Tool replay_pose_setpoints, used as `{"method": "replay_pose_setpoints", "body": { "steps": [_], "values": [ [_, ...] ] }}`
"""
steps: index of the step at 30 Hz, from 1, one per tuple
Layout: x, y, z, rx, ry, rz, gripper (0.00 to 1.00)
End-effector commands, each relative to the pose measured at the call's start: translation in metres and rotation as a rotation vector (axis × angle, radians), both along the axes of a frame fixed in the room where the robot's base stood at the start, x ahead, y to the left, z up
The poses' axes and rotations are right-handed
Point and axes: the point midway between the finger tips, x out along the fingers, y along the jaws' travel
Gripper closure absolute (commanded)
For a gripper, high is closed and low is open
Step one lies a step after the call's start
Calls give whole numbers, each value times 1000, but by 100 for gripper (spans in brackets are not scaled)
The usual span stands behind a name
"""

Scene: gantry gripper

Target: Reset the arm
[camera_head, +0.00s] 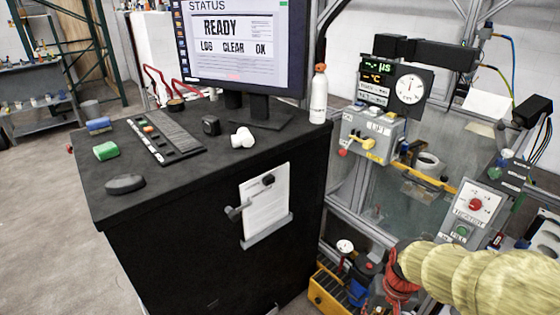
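A grey control box (473,207) with a red round button (475,205) and a green button (462,231) is fixed to the frame at the right. A grey switch box (368,133) with a yellow handle and a red knob is mounted on the frame right of the cabinet. The monitor (243,40) reads "READY" and "LOG CLEAR OK". A pale ribbed sleeve (480,278) enters from the lower right; I cannot tell whether it is part of my arm. No gripper fingers can be made out.
A black cabinet (215,230) fills the middle, with a button panel (166,137), a white bottle (318,95) and small items on top. A clipboard (265,205) hangs on its side. A yellow crate (328,292) stands at lower right. Floor (40,220) is clear at left.

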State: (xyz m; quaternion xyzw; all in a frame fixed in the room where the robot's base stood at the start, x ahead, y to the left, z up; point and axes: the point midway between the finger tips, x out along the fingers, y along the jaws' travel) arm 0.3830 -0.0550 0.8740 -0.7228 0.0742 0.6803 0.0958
Motion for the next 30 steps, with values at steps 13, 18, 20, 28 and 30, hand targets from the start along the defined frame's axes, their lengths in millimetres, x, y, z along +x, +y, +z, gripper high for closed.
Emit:
{"method": "replay_pose_setpoints", "body": {
  "steps": [13, 18, 20, 28, 30],
  "values": [
    [-87, 43, 181, -85, -322, 190, 69],
    [-88, 51, 217, -92, -422, 217, 69],
    [-88, 53, 220, -91, -430, 224, 69],
    [-88, 54, 221, -91, -432, 226, 69],
    [-88, 54, 221, -91, -432, 226, 69]
  ]
}}
